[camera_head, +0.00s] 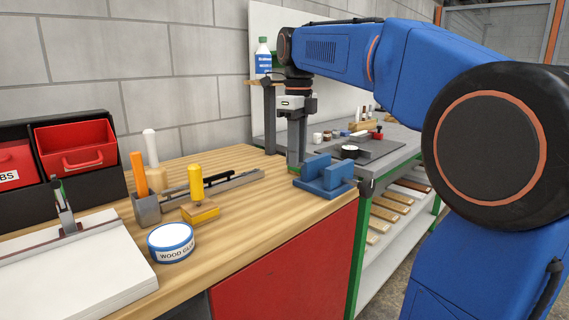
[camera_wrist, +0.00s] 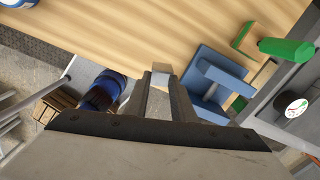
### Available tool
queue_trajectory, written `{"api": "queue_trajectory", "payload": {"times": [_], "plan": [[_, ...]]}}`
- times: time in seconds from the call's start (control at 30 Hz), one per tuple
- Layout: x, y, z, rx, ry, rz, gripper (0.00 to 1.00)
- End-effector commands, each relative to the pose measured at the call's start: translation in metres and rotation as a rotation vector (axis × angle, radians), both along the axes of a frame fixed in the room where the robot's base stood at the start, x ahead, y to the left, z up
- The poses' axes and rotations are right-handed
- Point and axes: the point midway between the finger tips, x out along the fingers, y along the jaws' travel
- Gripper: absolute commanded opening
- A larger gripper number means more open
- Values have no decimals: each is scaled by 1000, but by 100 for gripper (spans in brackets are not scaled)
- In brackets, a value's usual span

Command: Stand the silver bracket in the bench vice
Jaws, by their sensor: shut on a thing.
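The silver bracket (camera_wrist: 161,70) shows in the wrist view as a small grey block at the tips of my gripper (camera_wrist: 160,82). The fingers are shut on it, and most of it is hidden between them. In the head view my gripper (camera_head: 296,150) points down at the right end of the wooden bench, left of and behind the vice; the bracket is hard to tell from the fingers there. The blue bench vice (camera_head: 323,178) sits at the bench's right corner with an empty gap between its jaws. In the wrist view the vice (camera_wrist: 208,84) is just right of the fingertips.
On the wooden bench (camera_head: 260,215) stand a wood glue tin (camera_head: 171,243), a yellow-handled tool (camera_head: 196,183) and a grey holder (camera_head: 147,208). Red bins (camera_head: 76,146) are at the left. A grey bench (camera_head: 400,145) with small items adjoins at the right. The bench front is clear.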

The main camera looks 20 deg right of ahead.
Motion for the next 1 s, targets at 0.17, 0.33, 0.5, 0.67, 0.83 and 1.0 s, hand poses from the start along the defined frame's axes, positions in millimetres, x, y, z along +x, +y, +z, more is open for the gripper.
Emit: {"api": "queue_trajectory", "payload": {"times": [0.17,0.33,0.5,0.67,0.83,1.0], "plan": [[23,-54,7,0,0,-128,0],[36,-96,12,0,0,-221,0],[42,-122,14,0,-1,-276,0],[43,-129,14,1,-1,-293,0],[43,-130,14,0,0,-293,0],[43,-129,14,0,0,-293,0]]}}
